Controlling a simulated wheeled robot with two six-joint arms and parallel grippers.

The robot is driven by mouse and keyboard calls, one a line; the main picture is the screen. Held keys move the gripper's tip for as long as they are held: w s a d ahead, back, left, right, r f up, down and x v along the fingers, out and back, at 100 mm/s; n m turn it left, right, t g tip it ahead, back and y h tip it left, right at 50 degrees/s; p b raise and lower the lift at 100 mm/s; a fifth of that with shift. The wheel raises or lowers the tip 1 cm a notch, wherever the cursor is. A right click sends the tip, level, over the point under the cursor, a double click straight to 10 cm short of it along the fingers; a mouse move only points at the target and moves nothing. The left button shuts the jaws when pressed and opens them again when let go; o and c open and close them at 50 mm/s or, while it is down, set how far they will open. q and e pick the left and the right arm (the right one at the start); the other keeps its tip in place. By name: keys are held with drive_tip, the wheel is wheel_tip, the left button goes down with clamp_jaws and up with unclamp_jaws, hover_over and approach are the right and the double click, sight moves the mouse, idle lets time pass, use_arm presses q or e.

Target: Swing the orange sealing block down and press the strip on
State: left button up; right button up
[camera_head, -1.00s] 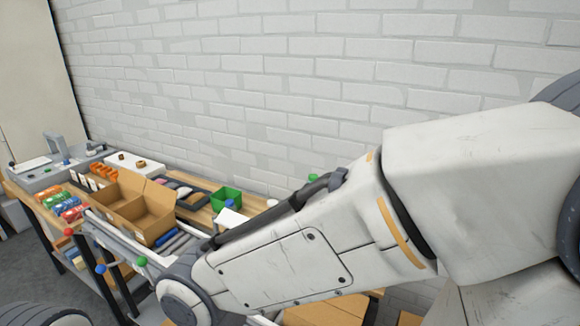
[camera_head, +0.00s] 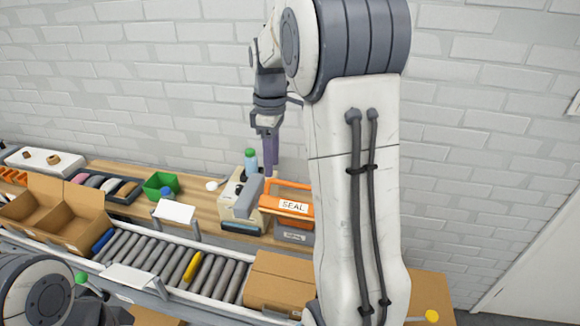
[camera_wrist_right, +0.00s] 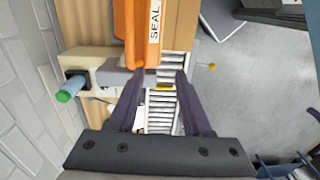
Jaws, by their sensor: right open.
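The orange sealing block (camera_head: 270,203), marked SEAL, stands at the beige machine (camera_head: 230,212) on the bench, right of centre in the head view. In the right wrist view the block (camera_wrist_right: 138,30) lies at the top, just beyond my fingertips. My right gripper (camera_head: 270,172) points down above and slightly left of the block. Its two purple fingers are apart and empty, and they also show in the wrist view (camera_wrist_right: 162,74). I cannot make out the strip. My right arm hides what is right of the block. My left gripper is not seen; only part of an arm shows at lower left.
A closed carton (camera_head: 280,283) sits on the roller conveyor (camera_head: 215,275) in front of the machine. An open carton (camera_head: 62,218), a green bin (camera_head: 160,184) and a white sign (camera_head: 175,211) are to the left.

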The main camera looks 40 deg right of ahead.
drive_tip(key=d+r, duration=0.1)
drive_tip(key=d, duration=0.7)
drive_tip(key=p, duration=0.3)
approach(296, 209)
drive_tip(key=w+d+f, duration=0.2)
drive_tip(key=w+d, duration=0.1)
drive_tip(key=shift+d+f, duration=0.15)
drive_tip(key=shift+f, duration=1)
clamp_jaws()
